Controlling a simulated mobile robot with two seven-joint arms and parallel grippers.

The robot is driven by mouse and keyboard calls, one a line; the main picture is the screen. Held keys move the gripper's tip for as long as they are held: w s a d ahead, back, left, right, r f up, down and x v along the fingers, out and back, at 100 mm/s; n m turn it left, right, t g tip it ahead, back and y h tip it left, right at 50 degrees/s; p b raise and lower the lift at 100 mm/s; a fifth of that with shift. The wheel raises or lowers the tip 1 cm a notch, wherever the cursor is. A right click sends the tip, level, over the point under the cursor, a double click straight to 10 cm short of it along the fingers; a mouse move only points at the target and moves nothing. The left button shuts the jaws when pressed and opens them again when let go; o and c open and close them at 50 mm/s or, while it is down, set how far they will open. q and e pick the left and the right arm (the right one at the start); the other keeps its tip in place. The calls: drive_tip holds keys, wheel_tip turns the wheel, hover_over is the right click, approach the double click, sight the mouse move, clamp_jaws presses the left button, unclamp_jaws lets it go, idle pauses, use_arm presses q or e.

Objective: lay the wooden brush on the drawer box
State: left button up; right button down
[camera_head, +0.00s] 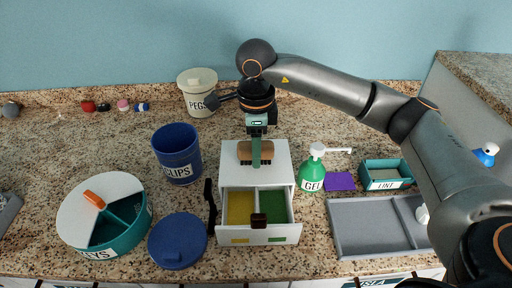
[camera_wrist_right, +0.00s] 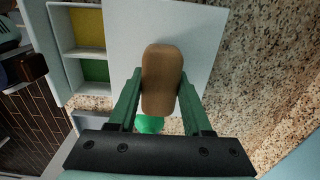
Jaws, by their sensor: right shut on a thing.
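The wooden brush (camera_head: 244,152) has a rounded brown back and dark bristles below. My right gripper (camera_head: 257,158) is shut on it from above, over the white top of the drawer box (camera_head: 282,155). In the right wrist view the brush (camera_wrist_right: 162,85) sits between the two green fingers (camera_wrist_right: 160,76), with the white box top (camera_wrist_right: 122,40) behind it. I cannot tell whether the bristles touch the top. The box's drawer (camera_head: 228,232) is pulled open, showing a yellow and a green compartment and a dark knob. My left gripper is not in view.
A blue CLIPS bin (camera_head: 178,160), a blue lid (camera_head: 177,246) and a round KEYS box (camera_head: 72,222) stand left of the drawer box. A green GEL bottle (camera_head: 312,174), a purple block (camera_head: 340,182) and a grey tray (camera_head: 355,240) are on the right. A PEGS tub (camera_head: 197,82) stands behind.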

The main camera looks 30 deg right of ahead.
drive_tip(key=shift+c, duration=1.7)
unclamp_jaws()
wheel_tip(320, 180, up, 12)
drive_tip(key=shift+r, duration=0.15)
